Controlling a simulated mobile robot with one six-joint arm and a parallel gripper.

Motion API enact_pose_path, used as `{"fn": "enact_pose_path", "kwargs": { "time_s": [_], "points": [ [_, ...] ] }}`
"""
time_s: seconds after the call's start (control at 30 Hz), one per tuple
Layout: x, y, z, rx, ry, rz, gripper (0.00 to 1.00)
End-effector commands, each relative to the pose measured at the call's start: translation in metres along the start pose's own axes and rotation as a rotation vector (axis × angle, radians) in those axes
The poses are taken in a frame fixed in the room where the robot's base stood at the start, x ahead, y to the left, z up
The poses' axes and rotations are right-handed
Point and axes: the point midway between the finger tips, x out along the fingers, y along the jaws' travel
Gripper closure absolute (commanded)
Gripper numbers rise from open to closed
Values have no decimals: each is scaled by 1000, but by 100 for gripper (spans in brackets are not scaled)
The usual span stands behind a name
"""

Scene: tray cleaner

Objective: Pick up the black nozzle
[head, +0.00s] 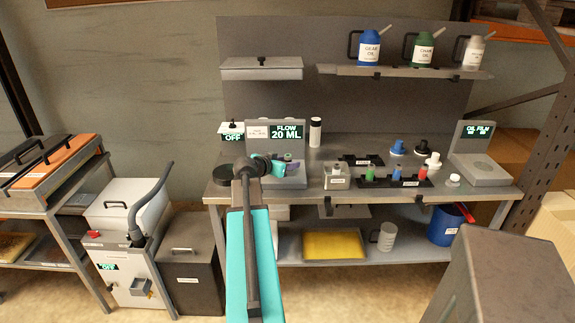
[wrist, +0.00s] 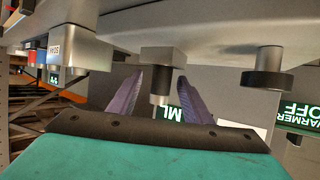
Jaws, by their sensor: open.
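In the wrist view, which is upside down, my gripper (wrist: 160,77) has its two purple fingers spread and apart. A dark cylindrical piece with a pale metal tip (wrist: 157,86) stands on a grey block between them; it looks like the black nozzle, though I cannot be sure. I cannot tell whether the fingers touch it. In the head view, my gripper (head: 277,168) is at the front of the bench, before the flow display, and my arm hides what is between the fingers.
A black disc on a stem (wrist: 267,80) stands beside my gripper. The flow display (head: 287,132) is behind it. Oil cans (head: 369,50) are on the upper shelf.

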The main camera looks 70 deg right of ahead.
Motion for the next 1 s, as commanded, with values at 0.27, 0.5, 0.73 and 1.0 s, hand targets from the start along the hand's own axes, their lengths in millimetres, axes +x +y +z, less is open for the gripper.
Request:
{"fn": "enact_pose_path", "kwargs": {
  "time_s": [0.27,0.5,0.73,1.0],
  "points": [
    [25,-2,-3,0,-1,1,55],
    [46,-3,-2,0,0,0,55],
    [49,-2,0,0,0,-1,55],
    [49,-3,0,0,0,-2,55]
  ]
}}
